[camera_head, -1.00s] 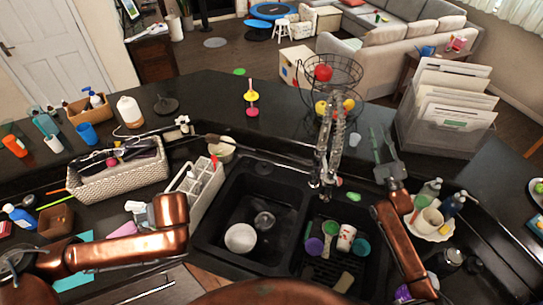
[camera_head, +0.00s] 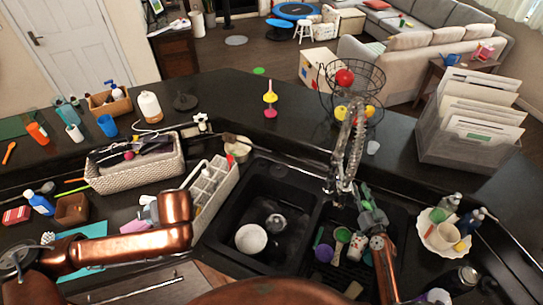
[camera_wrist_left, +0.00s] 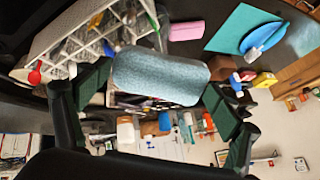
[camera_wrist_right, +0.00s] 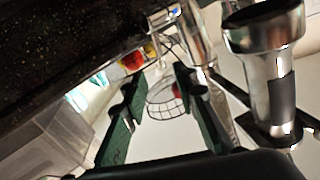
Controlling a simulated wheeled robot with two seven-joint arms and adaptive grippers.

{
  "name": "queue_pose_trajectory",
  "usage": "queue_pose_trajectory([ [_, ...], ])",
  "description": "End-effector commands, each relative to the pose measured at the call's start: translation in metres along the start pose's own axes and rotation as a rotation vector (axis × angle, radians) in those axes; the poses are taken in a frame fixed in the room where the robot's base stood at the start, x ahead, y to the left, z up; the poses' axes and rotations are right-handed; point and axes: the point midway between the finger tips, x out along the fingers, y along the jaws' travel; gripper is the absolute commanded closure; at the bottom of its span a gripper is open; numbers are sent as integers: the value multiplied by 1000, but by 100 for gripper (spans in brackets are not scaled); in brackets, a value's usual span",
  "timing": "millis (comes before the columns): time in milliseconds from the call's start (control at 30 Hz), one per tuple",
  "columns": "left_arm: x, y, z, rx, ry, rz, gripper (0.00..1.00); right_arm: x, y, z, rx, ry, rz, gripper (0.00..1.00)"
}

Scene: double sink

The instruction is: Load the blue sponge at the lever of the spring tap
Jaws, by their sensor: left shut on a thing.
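The blue sponge (camera_wrist_left: 160,76) is a flat, rounded block between the fingers of my left gripper (camera_wrist_left: 158,82), which is shut on it. In the head view I cannot make out the sponge; my left arm comes in over the left counter beside the white rack. The spring tap (camera_head: 348,150) stands behind the double sink, a tall chrome coil. Its lever cannot be clearly made out. My right gripper (camera_head: 365,196) is just right of the tap's base, over the right basin's back edge. In the right wrist view my right gripper (camera_wrist_right: 157,84) is open and empty, with chrome tap parts (camera_wrist_right: 268,75) close on the right.
The left basin (camera_head: 262,205) holds a white bowl (camera_head: 251,238). The right basin holds several items, including a green cup (camera_head: 343,235). A white compartment rack (camera_head: 212,190) stands left of the sink. A wire fruit basket (camera_head: 352,85) is behind the tap. A scalloped plate (camera_head: 437,243) with bottles is at right.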

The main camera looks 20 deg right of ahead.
Motion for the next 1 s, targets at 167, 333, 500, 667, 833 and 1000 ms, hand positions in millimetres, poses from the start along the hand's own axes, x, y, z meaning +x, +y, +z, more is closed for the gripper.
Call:
queue_pose_trajectory([
  [167, -9, -4, -6, -1, 0, 0, 35, 37, -2, -4, 1, 3, -2, 74],
  [333, -14, -6, -9, -1, 0, -1, 35, 70, -2, -4, 0, 2, -3, 74],
  [500, -16, -7, -10, -2, 0, -1, 35, 93, -2, -2, 0, 0, -3, 74],
  [667, -16, -8, -10, -2, 0, -2, 35, 104, -3, -1, 0, 0, -3, 74],
  [833, -16, -8, -10, -3, 0, -2, 35, 106, -3, -1, -1, 0, -4, 74],
  [1000, -16, -8, -10, -3, 0, -2, 35, 106, -3, -1, -1, 0, -4, 76],
])
